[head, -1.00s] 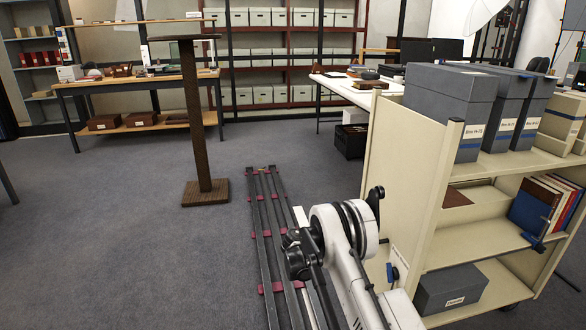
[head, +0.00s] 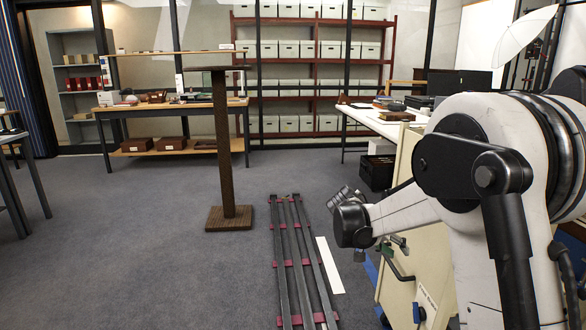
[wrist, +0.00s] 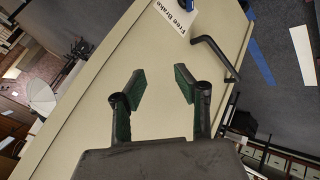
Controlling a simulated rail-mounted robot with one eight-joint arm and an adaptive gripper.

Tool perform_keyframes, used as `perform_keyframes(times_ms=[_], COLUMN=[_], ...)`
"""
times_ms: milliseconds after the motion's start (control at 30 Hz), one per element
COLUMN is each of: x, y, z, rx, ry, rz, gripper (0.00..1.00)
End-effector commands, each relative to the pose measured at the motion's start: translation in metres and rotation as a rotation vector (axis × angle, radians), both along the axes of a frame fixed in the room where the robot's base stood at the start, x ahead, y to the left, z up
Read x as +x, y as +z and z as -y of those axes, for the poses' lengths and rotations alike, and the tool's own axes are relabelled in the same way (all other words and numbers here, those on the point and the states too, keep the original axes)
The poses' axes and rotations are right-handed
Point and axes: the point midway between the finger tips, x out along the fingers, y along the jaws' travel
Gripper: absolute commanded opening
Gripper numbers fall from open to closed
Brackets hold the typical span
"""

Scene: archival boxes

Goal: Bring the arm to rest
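My gripper (wrist: 158,86) is open and empty in the wrist view, with its two green-padded fingers apart. It is in front of the cream side panel (wrist: 95,75) of a cart; whether it touches the panel I cannot tell. In the head view my white and black arm fills the right side, bent, with its wrist end low beside the cart's panel (head: 400,300). The gripper is mostly hidden there.
A black handle (wrist: 216,58) and a "Free Brake" label (wrist: 176,14) are on the cart's panel, close to my fingers. A brown pedestal (head: 228,150) stands left of the floor rails (head: 297,265). A white table (head: 375,122) is behind the cart.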

Motion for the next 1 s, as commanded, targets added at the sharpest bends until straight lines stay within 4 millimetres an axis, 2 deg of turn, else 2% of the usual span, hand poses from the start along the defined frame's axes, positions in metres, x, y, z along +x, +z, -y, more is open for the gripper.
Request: perform_keyframes(times_ms=[33, 200, 500, 700, 1000], x=[-0.01, -0.04, -0.102, -0.147, -0.215], y=[0.011, 0.04, 0.08, 0.098, 0.112], z=[0.0, -0.005, -0.018, -0.028, -0.047], rx=[0.02, 0.091, 0.208, 0.279, 0.376], ry=[0.02, 0.092, 0.221, 0.304, 0.426], rz=[-0.002, -0.009, -0.001, 0.017, 0.062], gripper=[0.3, 0.3, 0.3, 0.3, 0.3])
